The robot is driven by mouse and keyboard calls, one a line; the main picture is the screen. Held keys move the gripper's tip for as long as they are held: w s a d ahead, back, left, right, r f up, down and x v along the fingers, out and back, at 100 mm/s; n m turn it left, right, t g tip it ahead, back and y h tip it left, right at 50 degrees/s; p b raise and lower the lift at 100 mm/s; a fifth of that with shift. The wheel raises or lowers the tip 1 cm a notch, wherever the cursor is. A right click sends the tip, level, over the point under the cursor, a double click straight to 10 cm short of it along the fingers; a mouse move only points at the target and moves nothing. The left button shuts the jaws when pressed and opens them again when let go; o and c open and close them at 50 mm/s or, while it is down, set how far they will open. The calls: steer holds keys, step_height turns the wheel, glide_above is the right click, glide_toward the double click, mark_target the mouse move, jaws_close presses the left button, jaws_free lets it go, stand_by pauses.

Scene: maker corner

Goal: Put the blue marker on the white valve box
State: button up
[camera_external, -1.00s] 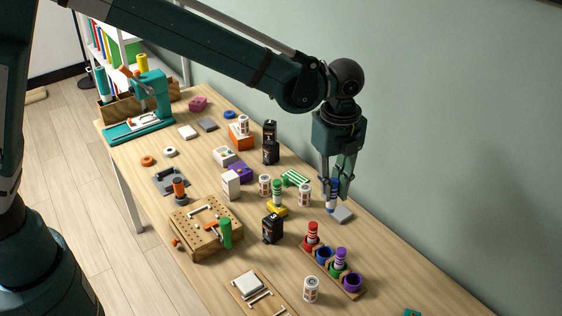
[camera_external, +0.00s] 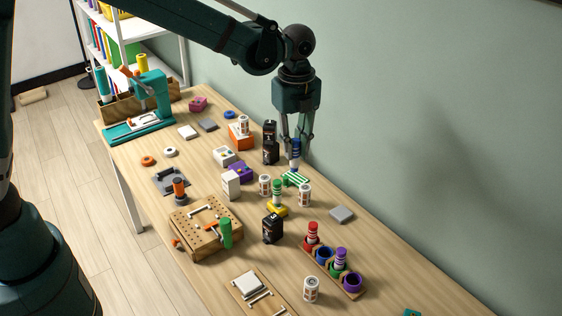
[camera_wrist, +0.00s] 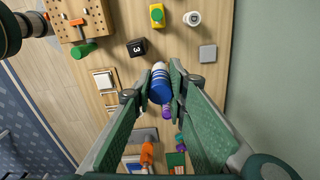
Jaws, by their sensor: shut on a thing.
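My gripper (camera_external: 296,140) is shut on the blue marker (camera_external: 295,150) and holds it upright above the table. The blue marker with white bands also shows between the fingers in the wrist view (camera_wrist: 160,84). Below it in the external view is a green-and-white striped block (camera_external: 295,178); I cannot tell the exact gap. Left of the gripper are a low white box with small markings on top (camera_external: 223,156) and a plain upright white box (camera_external: 231,184). I cannot tell for certain which is the white valve box.
Black boxes (camera_external: 271,153) and white cans (camera_external: 304,195) stand close around. A purple box (camera_external: 240,172) touches or nearly touches the low white box. A marker rack (camera_external: 350,291) is at the front right. A grey block (camera_external: 342,215) lies alone, with bare table beyond it.

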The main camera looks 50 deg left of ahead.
steer(key=s+a+p, duration=0.2)
steer(key=s+a, duration=0.2)
steer(key=a, duration=0.8)
steer(key=s+a+p, duration=0.2)
steer(key=s+a, duration=0.2)
steer(key=a, duration=0.9)
steer(key=shift+w+f, duration=0.2)
steer(key=shift+f, duration=2.25)
steer(key=shift+f, duration=0.15)
glide_above(230, 175)
steer(key=shift+f, duration=2.8)
steer(key=shift+f, duration=0.15)
steer(key=shift+f, duration=1.9)
steer(key=shift+f, duration=0.25)
